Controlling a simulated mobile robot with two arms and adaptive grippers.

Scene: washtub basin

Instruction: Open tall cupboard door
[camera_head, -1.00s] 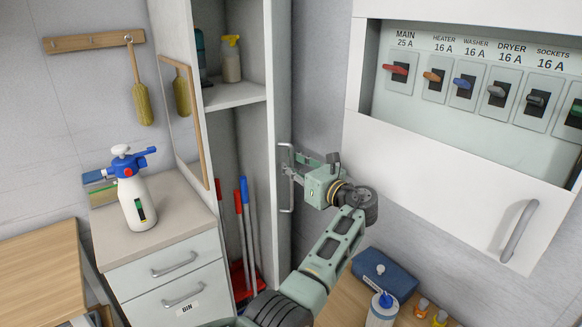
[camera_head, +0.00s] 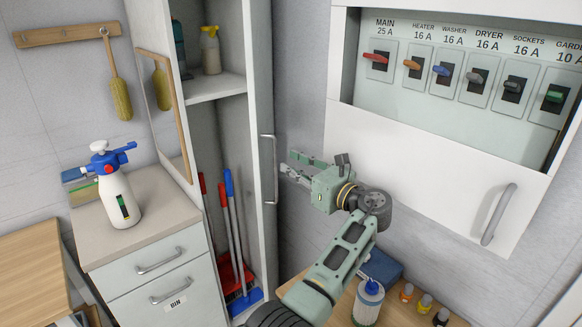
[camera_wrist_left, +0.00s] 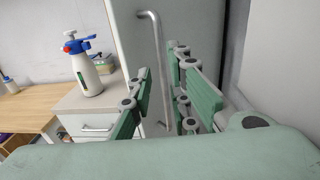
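The tall cupboard (camera_head: 217,84) stands open, with its inside in view. Its grey door (camera_head: 260,60) is swung out on the right side and seen nearly edge-on in the head view; its face (camera_wrist_left: 195,25) shows in the left wrist view. The metal bar handle (camera_head: 275,170) is upright on the door; it also shows in the left wrist view (camera_wrist_left: 155,50). My left gripper (camera_head: 288,163) is open, with its fingers just right of the handle and apart from it. In the wrist view the handle lies beyond and between the spread fingers. My right gripper is not in view.
A drawer unit (camera_head: 150,245) with a spray bottle (camera_head: 117,195) stands left of the cupboard. Brooms (camera_head: 232,225) and bottles are inside it. A breaker box (camera_head: 420,150) with a lowered flap hangs on the right. A bench (camera_head: 340,305) with bottles lies below my arm.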

